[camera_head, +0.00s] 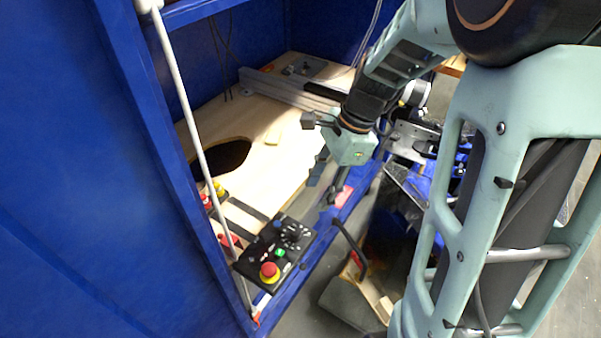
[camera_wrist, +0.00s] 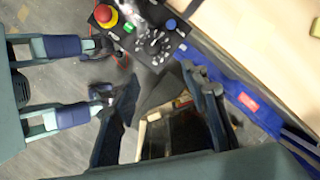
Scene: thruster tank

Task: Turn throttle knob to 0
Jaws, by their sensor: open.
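The black control box (camera_head: 256,262) sits on the blue ledge at the front edge of the wooden board. It carries a dark throttle knob (camera_head: 292,234) with pale markings around it, a green button (camera_head: 280,252) and a red emergency stop (camera_head: 269,271) on a yellow base. The wrist view also shows the knob (camera_wrist: 153,43), ahead of my fingertips. The knob's exact setting is too small to read. My gripper (camera_head: 325,186) is beyond and to the right of the box in the head view. Its fingers (camera_wrist: 160,80) are spread, empty and apart from the knob.
A pale pole (camera_head: 190,120) and blue frame walls stand left of the box. The wooden board (camera_head: 265,160) has a dark oval hole. More red and yellow buttons (camera_head: 228,240) lie left of the box. A dark stool-like object (camera_head: 350,302) stands on the floor at right.

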